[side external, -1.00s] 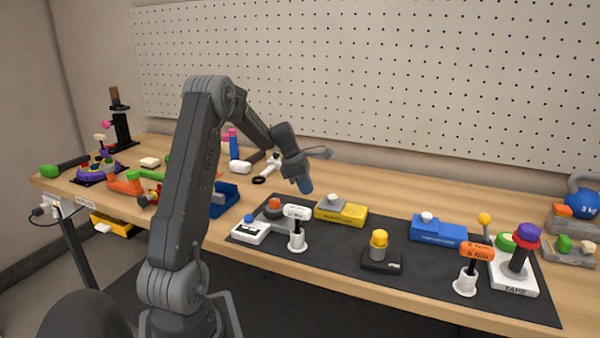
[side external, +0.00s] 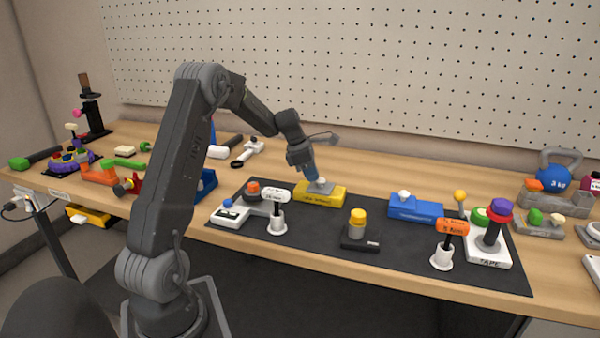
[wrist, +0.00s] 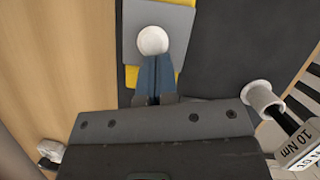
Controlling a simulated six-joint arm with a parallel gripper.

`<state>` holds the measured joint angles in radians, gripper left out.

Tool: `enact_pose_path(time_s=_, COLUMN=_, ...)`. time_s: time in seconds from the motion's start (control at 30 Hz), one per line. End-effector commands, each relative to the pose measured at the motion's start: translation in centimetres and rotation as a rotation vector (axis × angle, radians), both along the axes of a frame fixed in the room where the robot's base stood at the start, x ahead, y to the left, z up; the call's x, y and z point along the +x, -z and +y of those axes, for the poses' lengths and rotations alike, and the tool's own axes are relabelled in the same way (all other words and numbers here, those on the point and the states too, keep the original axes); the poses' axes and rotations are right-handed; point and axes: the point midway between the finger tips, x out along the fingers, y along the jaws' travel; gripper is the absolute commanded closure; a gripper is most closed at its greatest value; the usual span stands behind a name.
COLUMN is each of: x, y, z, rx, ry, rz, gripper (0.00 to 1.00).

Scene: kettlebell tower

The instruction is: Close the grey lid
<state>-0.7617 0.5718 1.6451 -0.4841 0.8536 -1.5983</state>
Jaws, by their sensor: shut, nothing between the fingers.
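The grey lid (wrist: 184,22) is a flat plate with a round white knob (wrist: 152,41). It lies on a yellow box (side external: 319,195) on the dark mat, and yellow shows beyond the lid's near edge in the wrist view. In the side view the knob (side external: 320,183) stands on top of the box, and most of the lid is hard to make out. My gripper (wrist: 157,62) is shut and empty, with its blue fingertips right beside the knob. I cannot tell whether they touch it. In the side view my gripper (side external: 313,179) is just above the box.
A blue box (side external: 415,209) with a white knob stands to the right on the mat (side external: 310,236). A white-handled tool in a holder (side external: 277,215) and a yellow-topped button (side external: 358,230) stand in front. A grey-and-white device (side external: 232,215) is to the left.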

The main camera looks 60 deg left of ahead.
Motion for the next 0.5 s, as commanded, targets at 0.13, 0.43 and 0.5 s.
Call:
enact_pose_path(time_s=0.13, x=2.1, y=0.1, z=-2.1, rx=0.001, ry=0.003, rz=0.001, gripper=1.00)
enact_pose_path(time_s=0.43, x=2.5, y=0.1, z=-2.6, rx=-0.001, ry=-0.001, rz=0.002, gripper=1.00)
enact_pose_path(time_s=0.5, x=2.3, y=0.1, z=-2.5, rx=-0.001, ry=-0.001, rz=0.002, gripper=1.00)
